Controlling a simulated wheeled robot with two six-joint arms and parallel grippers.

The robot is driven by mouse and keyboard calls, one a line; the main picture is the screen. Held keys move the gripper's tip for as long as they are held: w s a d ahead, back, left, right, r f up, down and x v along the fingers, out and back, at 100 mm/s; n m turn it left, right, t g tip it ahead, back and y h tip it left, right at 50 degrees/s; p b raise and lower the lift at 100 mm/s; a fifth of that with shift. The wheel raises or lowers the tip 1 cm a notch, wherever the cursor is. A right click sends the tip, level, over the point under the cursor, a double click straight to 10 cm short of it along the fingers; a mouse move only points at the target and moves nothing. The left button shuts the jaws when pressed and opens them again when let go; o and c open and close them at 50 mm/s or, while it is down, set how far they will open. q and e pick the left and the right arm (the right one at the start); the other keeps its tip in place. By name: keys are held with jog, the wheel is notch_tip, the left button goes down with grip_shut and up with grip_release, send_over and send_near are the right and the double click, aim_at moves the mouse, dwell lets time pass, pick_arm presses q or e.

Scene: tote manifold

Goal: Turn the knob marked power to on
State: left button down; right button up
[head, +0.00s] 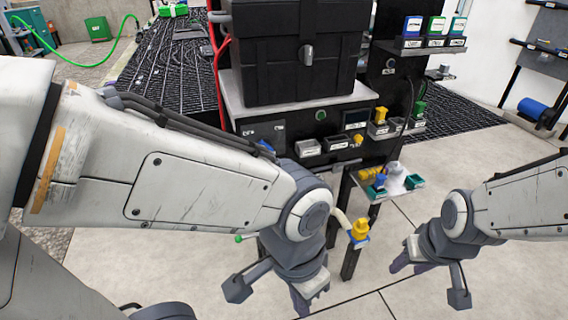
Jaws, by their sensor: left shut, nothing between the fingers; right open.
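A black control panel (336,127) stands under the black case. Its left part has small pale markings (265,129), too small to read surely. A small blue part (265,146) shows just over the edge of my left arm, which hides what lies below it. A green round button (321,115) and a yellow knob (358,139) are further right. I cannot tell which control is marked power. My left gripper (303,298) is shut and empty, low in front of the panel. My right gripper (402,266) is open and empty, lower right, apart from the panel.
A large black case (294,50) sits on a pale shelf above the panel. A small tray (408,184) with blue and teal parts juts out at right. A yellow fitting (361,230) stands between my grippers.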

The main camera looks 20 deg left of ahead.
jog(key=w+a+f+n+t+b, duration=0.1)
jog(key=w+a+f+t+b, duration=0.1)
jog(key=w+f+b, duration=0.35)
jog(key=n+t+y, duration=0.9)
jog(key=n+t, duration=0.1)
jog(key=n, duration=0.3)
send_near(267, 149)
pick_arm(q)
notch_tip(267, 149, down, 10)
jog(key=b, duration=0.2)
pick_arm(e)
jog(key=x, duration=0.8)
jog(key=shift+w+a, duration=0.1)
jog(key=shift+w, duration=0.1)
grip_shut()
